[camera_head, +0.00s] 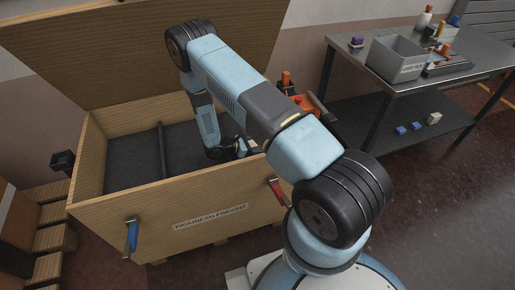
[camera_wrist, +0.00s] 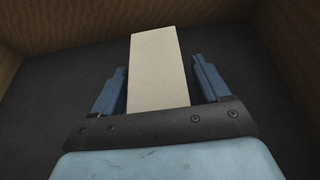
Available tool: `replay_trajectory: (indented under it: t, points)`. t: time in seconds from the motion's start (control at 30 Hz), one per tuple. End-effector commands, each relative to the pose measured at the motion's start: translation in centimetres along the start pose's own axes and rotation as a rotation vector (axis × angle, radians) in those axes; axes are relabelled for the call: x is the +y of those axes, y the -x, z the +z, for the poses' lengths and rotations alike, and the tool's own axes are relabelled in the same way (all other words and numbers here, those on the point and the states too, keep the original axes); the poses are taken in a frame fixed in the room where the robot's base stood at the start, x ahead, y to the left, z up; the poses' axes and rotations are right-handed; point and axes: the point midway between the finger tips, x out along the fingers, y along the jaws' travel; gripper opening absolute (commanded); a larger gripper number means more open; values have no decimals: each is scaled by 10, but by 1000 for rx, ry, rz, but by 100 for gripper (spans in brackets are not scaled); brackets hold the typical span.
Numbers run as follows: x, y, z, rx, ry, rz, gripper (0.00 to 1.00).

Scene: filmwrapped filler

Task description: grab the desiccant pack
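A cream, box-shaped block, which looks like the desiccant pack (camera_wrist: 160,60), lies over the dark crate floor in the wrist view. My gripper (camera_wrist: 159,63) has one blue finger on each side of it, with narrow dark gaps between the fingers and the pack. The fingers are open. The near end of the pack is hidden behind the gripper's dark front bar. In the head view my gripper (camera_head: 243,150) is low inside the wooden crate (camera_head: 165,230), near its right side. The pack is too small to make out surely there.
The crate has a dark lining (camera_head: 140,160), a dark divider bar (camera_head: 165,150) and a raised lid (camera_head: 130,50). Its walls stand close around my arm. A metal table (camera_head: 465,85) at right holds a grey bin (camera_head: 397,65) and small items. Wooden steps (camera_head: 50,235) stand at left.

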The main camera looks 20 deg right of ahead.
Motion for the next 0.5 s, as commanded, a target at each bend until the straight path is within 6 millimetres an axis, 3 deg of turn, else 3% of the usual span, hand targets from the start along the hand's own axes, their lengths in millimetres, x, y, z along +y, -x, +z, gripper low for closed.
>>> replay_trajectory:
  t: [0.07, 0.5]
  points:
    - [0, 0, 0, 0, 0, 0, 67]
    - [0, 0, 0, 0, 0, 0, 25]
